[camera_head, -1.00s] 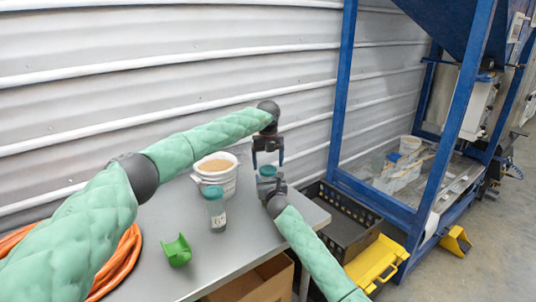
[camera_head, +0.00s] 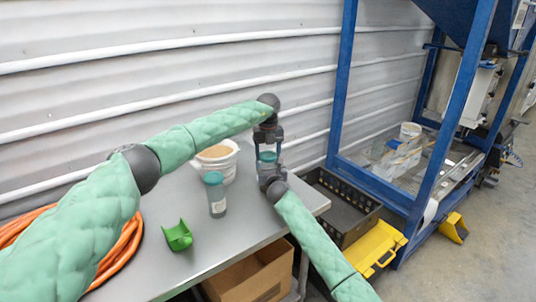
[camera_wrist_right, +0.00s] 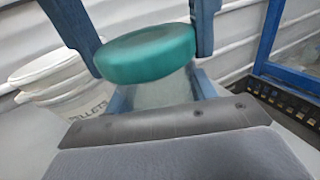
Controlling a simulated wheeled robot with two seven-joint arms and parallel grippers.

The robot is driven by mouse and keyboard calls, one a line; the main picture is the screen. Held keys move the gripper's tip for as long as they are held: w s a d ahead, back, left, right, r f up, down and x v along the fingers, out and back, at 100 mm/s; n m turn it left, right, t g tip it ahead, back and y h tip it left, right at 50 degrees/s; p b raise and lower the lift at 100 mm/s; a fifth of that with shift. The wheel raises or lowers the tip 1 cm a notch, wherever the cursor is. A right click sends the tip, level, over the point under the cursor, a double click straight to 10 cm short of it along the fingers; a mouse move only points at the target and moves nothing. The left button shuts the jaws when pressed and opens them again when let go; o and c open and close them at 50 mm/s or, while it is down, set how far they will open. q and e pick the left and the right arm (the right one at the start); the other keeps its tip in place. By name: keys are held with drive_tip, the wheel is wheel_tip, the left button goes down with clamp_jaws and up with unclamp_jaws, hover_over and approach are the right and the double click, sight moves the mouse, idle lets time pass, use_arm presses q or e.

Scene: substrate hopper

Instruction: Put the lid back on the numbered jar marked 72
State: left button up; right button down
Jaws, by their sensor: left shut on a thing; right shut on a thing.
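A clear jar (camera_wrist_right: 160,92) with a teal lid (camera_wrist_right: 147,52) is held above the table's right end. Its lid also shows in the head view (camera_head: 267,157). My right gripper (camera_head: 268,178) is shut on the jar body from the near side. My left gripper (camera_head: 268,151) reaches down from above and is shut on the lid, one finger on each side. The lid lies over the jar's mouth and looks slightly tilted in the wrist view. I cannot tell whether it is seated. A second jar (camera_head: 217,201) with a teal lid stands upright on the table. No jar number is readable.
A white bucket (camera_head: 229,170) of tan pellets stands behind the second jar. A green scoop (camera_head: 178,236) lies on the grey table (camera_head: 220,250). A black crate (camera_head: 345,215), a yellow case (camera_head: 375,249) and a blue frame (camera_head: 340,85) are to the right.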

use_arm(q)
drive_tip(key=m, duration=1.1)
drive_tip(key=o, duration=1.1)
drive_tip(key=shift+r, duration=2.25)
drive_tip(key=shift+c, duration=0.5)
